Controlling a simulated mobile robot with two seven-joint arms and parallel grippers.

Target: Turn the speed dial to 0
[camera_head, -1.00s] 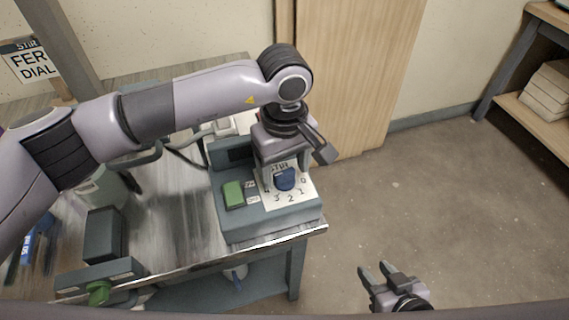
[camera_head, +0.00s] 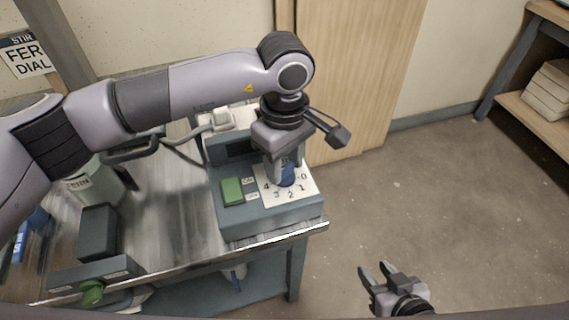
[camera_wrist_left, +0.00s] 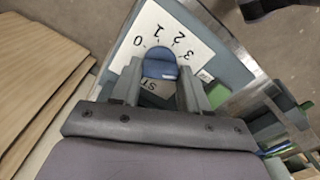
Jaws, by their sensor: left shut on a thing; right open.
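The blue speed dial (camera_head: 287,174) sits on a white card (camera_head: 305,187) marked with numbers from 0 upward, on the sloped top of a grey-blue control box (camera_head: 270,219). It also shows in the left wrist view (camera_wrist_left: 160,64), with 0, 1, 2 and 3 readable around it. My left gripper (camera_head: 284,178) reaches down from above, shut on the dial, with one finger on each side. The fingers hide part of the dial, and I cannot tell which number it points at. My right gripper (camera_head: 376,272) is open and empty, low over the floor, apart from the table.
A green switch (camera_head: 232,190) is beside the card on the box. The metal table (camera_head: 185,235) holds a lidded bucket (camera_head: 95,186) and a dark block (camera_head: 98,232) at left. A wooden door (camera_head: 360,80) stands behind. The floor at right is clear.

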